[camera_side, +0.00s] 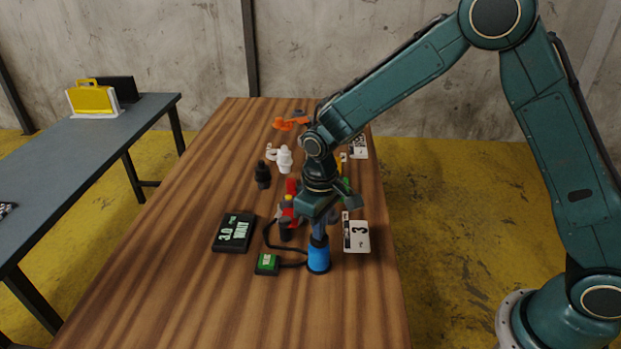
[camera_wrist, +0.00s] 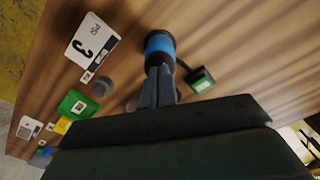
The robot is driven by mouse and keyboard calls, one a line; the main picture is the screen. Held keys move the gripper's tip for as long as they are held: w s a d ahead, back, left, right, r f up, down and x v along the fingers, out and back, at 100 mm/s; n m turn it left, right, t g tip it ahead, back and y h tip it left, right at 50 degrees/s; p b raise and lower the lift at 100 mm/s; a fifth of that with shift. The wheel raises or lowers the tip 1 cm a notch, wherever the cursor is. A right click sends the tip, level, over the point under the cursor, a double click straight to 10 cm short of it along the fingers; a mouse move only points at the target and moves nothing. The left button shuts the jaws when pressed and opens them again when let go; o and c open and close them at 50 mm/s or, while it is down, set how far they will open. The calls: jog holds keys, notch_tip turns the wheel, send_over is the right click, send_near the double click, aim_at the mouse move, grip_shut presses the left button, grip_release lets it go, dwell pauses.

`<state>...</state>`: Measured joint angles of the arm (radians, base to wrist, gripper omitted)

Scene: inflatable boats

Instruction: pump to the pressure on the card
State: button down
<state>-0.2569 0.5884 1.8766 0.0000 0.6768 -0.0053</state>
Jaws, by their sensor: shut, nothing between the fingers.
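The blue cylindrical pump (camera_side: 318,260) stands upright on the wooden table, and it also shows in the wrist view (camera_wrist: 159,42). My gripper (camera_side: 319,232) points down at the pump's dark top with its fingers together; whether they touch it I cannot tell. In the wrist view the shut fingers (camera_wrist: 158,78) end at the pump's top. The white card (camera_side: 356,236) with a black 3 lies right of the pump. The black display (camera_side: 232,234) left of it shows green "3.0" and "WAIT". A small box with a green face (camera_side: 267,263) is joined to the pump by a dark cable.
Red and black parts (camera_side: 289,212) stand close behind my gripper. White (camera_side: 285,160), black (camera_side: 262,176) and orange (camera_side: 283,124) items stand farther back. A green block (camera_wrist: 77,104) lies near the card. The table's front left is clear. A grey side table (camera_side: 60,150) stands left.

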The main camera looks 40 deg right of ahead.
jog(key=shift+r, duration=1.65)
jog(key=shift+s+d+r, duration=0.1)
jog(key=shift+r, duration=0.25)
jog(key=s+d+r+m+t, duration=0.1)
jog(key=s+d+r, duration=0.35)
jog(key=r, duration=0.25)
jog(key=s+d+r+m+t, duration=0.1)
jog(key=s+d+r+t, duration=0.15)
jog(key=s+r, duration=0.45)
jog(key=s+d+r+t, duration=0.1)
jog(key=s+d+r, duration=0.1)
jog(key=s, duration=0.5)
jog(key=s+d+r+m+t, duration=0.1)
jog(key=s+d+r, duration=0.1)
jog(key=s, duration=0.4)
jog(key=shift+s, duration=0.35)
